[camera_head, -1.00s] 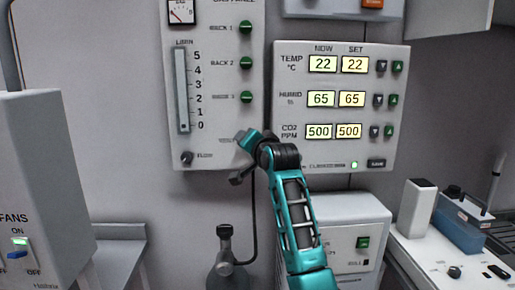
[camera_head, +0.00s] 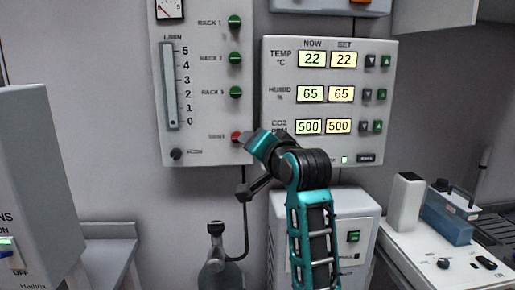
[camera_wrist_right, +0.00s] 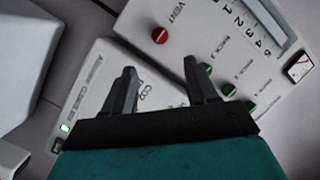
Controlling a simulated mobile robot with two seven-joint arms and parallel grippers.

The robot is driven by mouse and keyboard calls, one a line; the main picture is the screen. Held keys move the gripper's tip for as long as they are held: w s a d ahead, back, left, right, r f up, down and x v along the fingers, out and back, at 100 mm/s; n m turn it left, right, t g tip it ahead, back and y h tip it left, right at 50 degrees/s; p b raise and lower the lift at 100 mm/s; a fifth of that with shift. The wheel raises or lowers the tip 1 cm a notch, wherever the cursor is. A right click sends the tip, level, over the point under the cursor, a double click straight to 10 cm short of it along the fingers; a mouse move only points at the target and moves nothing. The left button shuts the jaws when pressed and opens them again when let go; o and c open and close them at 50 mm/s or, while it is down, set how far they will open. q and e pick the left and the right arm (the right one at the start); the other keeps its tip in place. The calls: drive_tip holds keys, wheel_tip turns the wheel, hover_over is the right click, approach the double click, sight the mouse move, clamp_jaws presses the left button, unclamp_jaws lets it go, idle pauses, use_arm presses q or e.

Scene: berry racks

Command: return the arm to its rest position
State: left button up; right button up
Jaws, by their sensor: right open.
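My right arm comes up from the bottom in the head view, and its teal wrist (camera_head: 262,146) is in front of the gas panel's lower right corner. In the right wrist view my right gripper (camera_wrist_right: 159,80) is open with nothing between its two dark fingers. The red VENT knob (camera_wrist_right: 160,35) lies beyond and apart from the fingertips in that view. In the head view the red knob (camera_head: 237,137) shows just left of the wrist, which partly covers that area. The fingers cannot be made out there. My left gripper is not in view.
The gas panel (camera_head: 210,110) has several green knobs and a flow scale. The climate panel (camera_head: 270,75) reads 22, 65 and 500. A fan box (camera_head: 35,170) stands at left, a gas bottle (camera_head: 217,265) and white cabinet (camera_head: 368,215) below, and a bench (camera_head: 405,250) at right.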

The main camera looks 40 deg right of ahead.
idle(0.4)
drive_tip(key=s+a+f+n+g+y, duration=0.1)
drive_tip(key=a+f+n, duration=0.2)
drive_tip(key=f, duration=0.6)
drive_tip(key=s+a+f+n+g+y, duration=0.1)
drive_tip(key=a+f+n, duration=0.2)
drive_tip(key=f, duration=0.6)
drive_tip(key=s+a+f+n+y, duration=0.1)
drive_tip(key=a+f+n+y, duration=0.2)
drive_tip(key=f, duration=0.6)
drive_tip(key=s+a+f+n+g, duration=0.1)
drive_tip(key=s+a+f+n, duration=0.1)
drive_tip(key=s+a+f, duration=0.3)
drive_tip(key=s+a+f+n+g+y, duration=0.1)
drive_tip(key=s+a+f, duration=0.4)
drive_tip(key=s+f, duration=0.6)
drive_tip(key=s+n+g, duration=0.1)
drive_tip(key=n, duration=0.1)
drive_tip(key=shift+s+f+n+y, duration=0.3)
drive_tip(key=shift+f, duration=0.1)
